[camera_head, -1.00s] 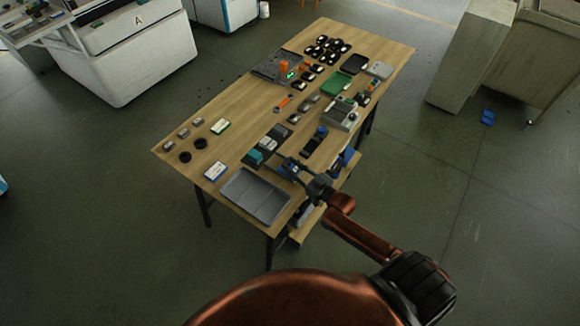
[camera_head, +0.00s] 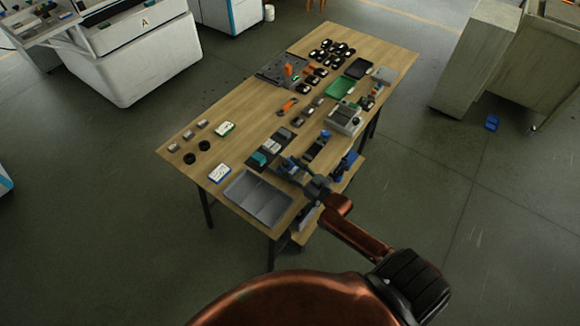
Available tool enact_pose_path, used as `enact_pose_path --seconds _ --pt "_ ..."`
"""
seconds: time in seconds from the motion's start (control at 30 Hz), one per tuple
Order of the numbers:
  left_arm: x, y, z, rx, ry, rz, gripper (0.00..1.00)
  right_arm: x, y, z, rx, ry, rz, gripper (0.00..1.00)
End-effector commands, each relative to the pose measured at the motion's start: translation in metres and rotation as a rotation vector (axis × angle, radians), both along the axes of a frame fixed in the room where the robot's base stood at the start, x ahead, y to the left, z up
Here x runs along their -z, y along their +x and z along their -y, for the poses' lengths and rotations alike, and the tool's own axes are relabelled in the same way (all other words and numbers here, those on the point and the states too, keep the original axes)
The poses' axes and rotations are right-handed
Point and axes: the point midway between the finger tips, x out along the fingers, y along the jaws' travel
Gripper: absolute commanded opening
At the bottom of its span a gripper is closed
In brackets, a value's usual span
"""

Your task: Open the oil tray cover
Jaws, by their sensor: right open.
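A shallow grey tray (camera_head: 257,199) lies at the near end of the wooden table (camera_head: 230,114). Its surface looks plain and flat, and I cannot tell whether it is the oil tray or has a cover on it. My right gripper (camera_head: 287,166) is open over the near right part of the table, beyond the grey tray and beside a dark holder with teal and grey blocks (camera_head: 268,152). The gripper is small and dark here, and contact with anything below it cannot be made out. My left gripper is not in view.
A grey boxed device (camera_head: 345,118), a green tray (camera_head: 339,87) and a black tray (camera_head: 357,68) stand farther along the table. A white card-like box (camera_head: 219,173) lies left of the grey tray. Bare wood is free mid-left.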

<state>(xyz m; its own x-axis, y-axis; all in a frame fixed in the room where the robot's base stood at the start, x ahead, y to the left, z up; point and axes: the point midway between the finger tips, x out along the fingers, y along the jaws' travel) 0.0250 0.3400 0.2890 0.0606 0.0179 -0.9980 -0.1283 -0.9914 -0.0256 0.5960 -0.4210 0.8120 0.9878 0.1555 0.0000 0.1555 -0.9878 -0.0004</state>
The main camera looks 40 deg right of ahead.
Motion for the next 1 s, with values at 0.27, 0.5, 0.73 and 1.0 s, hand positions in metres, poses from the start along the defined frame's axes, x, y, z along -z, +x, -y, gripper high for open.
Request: enact_pose_path --seconds 0.27,0.5,0.73,1.0 --pt "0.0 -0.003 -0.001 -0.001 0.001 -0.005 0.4 0.001 -0.032 0.005 0.001 -0.001 -0.003 0.4" --pt "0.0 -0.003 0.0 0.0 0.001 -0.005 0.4 0.001 -0.082 0.013 0.0 -0.002 -0.003 0.4" --pt "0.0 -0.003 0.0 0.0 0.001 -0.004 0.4 0.001 -0.112 0.018 0.001 0.0 -0.002 0.4" --pt "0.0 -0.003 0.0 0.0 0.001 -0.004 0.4 0.0 -0.119 0.018 0.0 0.0 0.001 0.4"
